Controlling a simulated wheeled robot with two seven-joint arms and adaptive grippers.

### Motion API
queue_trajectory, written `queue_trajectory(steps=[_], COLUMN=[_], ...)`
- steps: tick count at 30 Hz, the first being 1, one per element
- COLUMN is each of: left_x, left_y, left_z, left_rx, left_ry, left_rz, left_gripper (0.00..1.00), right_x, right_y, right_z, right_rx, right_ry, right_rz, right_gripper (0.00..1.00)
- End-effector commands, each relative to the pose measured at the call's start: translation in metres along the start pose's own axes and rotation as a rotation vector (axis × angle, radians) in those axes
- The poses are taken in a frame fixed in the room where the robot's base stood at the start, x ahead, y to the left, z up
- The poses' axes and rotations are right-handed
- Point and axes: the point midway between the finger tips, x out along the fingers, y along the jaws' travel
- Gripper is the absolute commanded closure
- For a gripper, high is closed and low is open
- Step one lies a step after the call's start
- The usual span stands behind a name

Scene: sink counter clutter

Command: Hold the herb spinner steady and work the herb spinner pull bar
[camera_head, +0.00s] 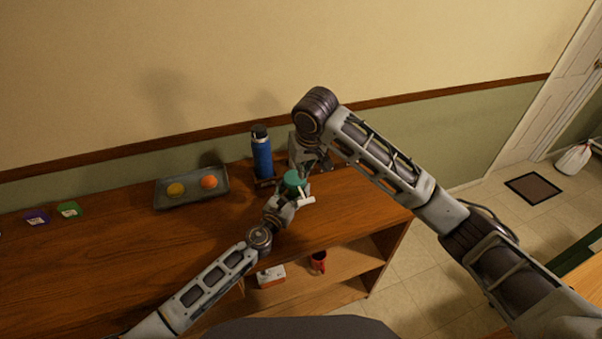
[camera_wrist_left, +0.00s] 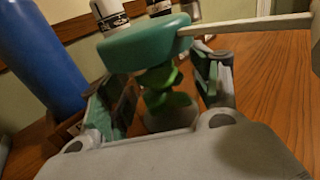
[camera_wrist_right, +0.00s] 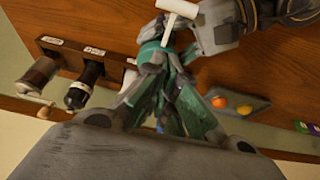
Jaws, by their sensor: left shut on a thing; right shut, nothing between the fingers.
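The herb spinner has a green lid (camera_head: 293,177), which also shows in the left wrist view (camera_wrist_left: 145,43). Its clear body with green inside (camera_wrist_left: 163,88) is below. The white T-shaped pull bar (camera_head: 306,199) stands out from the lid's side on a pale shaft; it also shows in the right wrist view (camera_wrist_right: 177,9). My left gripper (camera_head: 281,202) is shut around the spinner's body, one finger on each side. My right gripper (camera_head: 308,163) is shut and empty just above and behind the lid. In the right wrist view its fingers partly hide the spinner; contact cannot be told.
A blue bottle (camera_head: 262,158) stands behind and left of the spinner. A dark rack (camera_wrist_right: 60,48) with labels and jars is close by. A grey tray (camera_head: 163,202) holds a yellow and an orange fruit. The counter's left part is mostly clear. A red mug (camera_head: 318,262) stands on the shelf below.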

Motion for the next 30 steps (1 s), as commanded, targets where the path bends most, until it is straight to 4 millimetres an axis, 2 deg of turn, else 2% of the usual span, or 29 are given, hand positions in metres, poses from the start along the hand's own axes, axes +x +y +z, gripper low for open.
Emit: queue_trajectory(steps=[6,12,18,29,30], left_x=[0.0,0.0,0.0,0.0,0.0], left_y=[0.0,0.0,0.0,-0.001,-0.001], left_z=[0.0,0.0,0.0,0.0,0.0], left_rx=[0.0,0.0,0.0,0.0,0.0], left_ry=[0.001,0.001,0.001,0.001,0.001], left_rz=[-0.001,-0.001,-0.001,-0.001,-0.001], left_gripper=[0.68,0.68,0.68,0.68,0.32], right_x=[-0.031,-0.051,-0.058,-0.058,-0.058], right_y=[-0.001,0.0,0.0,0.0,0.0], right_z=[0.0,0.0,0.001,0.001,0.001], right_rx=[0.0,0.0,0.0,0.0,0.0], right_ry=[0.002,0.001,0.0,0.0,0.0], right_rz=[0.0,-0.001,0.0,0.0,0.0], right_gripper=[1.0,1.0,1.0,1.0,1.0])
